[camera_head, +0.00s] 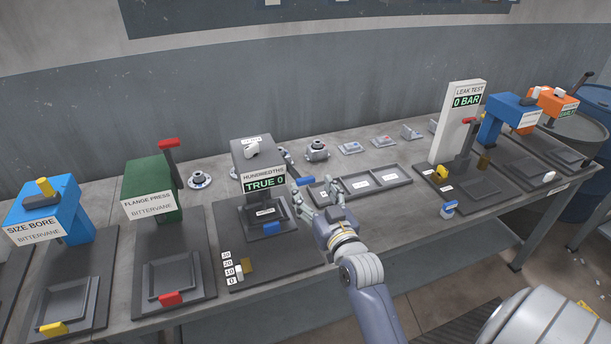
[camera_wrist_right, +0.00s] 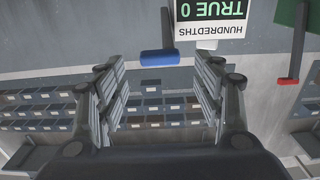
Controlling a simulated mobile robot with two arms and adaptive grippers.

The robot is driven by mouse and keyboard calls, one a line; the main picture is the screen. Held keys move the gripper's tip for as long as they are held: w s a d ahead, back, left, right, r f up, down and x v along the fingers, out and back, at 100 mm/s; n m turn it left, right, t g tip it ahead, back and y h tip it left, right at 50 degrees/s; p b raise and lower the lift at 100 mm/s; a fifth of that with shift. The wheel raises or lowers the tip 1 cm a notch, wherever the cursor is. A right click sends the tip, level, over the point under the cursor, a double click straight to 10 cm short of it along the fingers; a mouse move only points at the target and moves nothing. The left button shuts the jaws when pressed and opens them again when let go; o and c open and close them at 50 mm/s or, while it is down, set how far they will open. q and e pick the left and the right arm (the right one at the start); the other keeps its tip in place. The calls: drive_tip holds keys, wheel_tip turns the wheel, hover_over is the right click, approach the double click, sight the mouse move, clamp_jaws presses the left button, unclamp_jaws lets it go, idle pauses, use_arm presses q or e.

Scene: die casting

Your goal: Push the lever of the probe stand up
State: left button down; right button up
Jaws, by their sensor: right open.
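The probe stand (camera_head: 252,155) is the grey machine with a green display reading "TRUE 0", at the middle of the bench. Its lever shows a blue handle (camera_head: 303,181) just right of the display. In the right wrist view the blue handle (camera_wrist_right: 170,56) lies beyond my fingertips, roughly between them, on a thin dark bar. My right gripper (camera_head: 317,198) is open and empty, close in front of and slightly below the handle. I see no contact. The wrist picture is upside down, with the display (camera_wrist_right: 210,10) at its top. My left gripper is not in view.
The green flange press (camera_head: 150,185) and blue size bore (camera_head: 50,210) stand to the left. A grey tray (camera_head: 400,180) lies right of my gripper. The white leak test panel (camera_head: 460,125) stands further right.

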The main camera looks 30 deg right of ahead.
sight(307, 180)
drive_tip(key=p+x, duration=0.1)
drive_tip(key=x, duration=0.4)
drive_tip(key=shift+w, duration=0.4)
